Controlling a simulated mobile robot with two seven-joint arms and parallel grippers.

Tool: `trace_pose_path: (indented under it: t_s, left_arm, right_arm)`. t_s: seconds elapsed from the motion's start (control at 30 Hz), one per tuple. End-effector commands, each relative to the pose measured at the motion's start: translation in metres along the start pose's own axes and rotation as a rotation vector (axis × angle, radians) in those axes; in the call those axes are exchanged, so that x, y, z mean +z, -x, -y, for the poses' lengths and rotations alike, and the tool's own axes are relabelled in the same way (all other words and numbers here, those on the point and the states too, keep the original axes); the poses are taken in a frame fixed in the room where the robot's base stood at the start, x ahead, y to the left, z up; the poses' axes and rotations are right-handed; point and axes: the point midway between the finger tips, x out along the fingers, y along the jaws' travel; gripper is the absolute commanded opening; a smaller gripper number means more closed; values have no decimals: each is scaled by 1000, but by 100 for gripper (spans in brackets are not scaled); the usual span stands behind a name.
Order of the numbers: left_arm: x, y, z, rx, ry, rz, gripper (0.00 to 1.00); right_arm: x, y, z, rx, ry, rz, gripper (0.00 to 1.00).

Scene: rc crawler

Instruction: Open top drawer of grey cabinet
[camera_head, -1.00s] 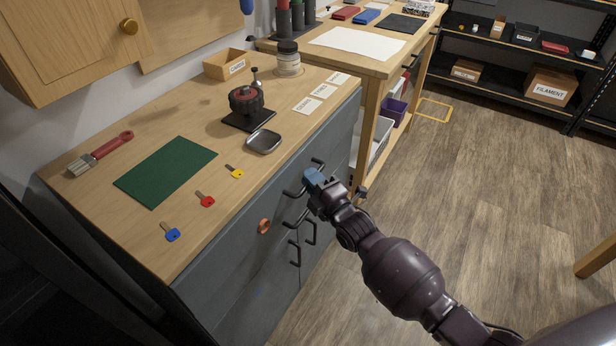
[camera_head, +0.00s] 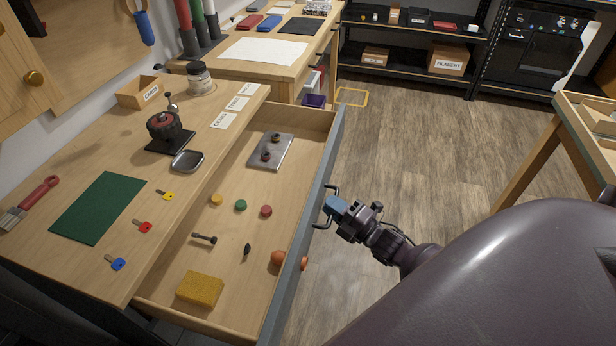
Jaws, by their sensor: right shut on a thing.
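The top drawer (camera_head: 297,243) of the grey cabinet is pulled far out, its wooden inside in full view. Its grey front carries a dark bar handle (camera_head: 327,206). My right gripper (camera_head: 336,206) is shut on this handle, on the outer side of the drawer front. Inside lie a metal plate with two dark knobs (camera_head: 271,151), several small coloured caps (camera_head: 241,205), a dark bolt-like piece (camera_head: 204,239), a small black piece (camera_head: 247,249), a yellow sponge (camera_head: 199,290) and an orange round object (camera_head: 278,258). My left gripper is not in view.
The cabinet's wooden top holds a green mat (camera_head: 98,208), red, yellow and blue keys (camera_head: 142,226), a small metal dish (camera_head: 187,161), a brush (camera_head: 31,204) and a black-red device (camera_head: 164,128). A wooden table (camera_head: 545,150) stands right. Floor between is clear.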

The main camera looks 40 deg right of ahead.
Motion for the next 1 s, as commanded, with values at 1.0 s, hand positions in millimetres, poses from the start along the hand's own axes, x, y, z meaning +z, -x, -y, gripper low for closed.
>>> trace_pose_path:
  t_s: [1.0]
  left_arm:
    - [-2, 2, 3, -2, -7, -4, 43]
  right_arm:
    - [18, 44, -8, 0, -1, 0, 37]
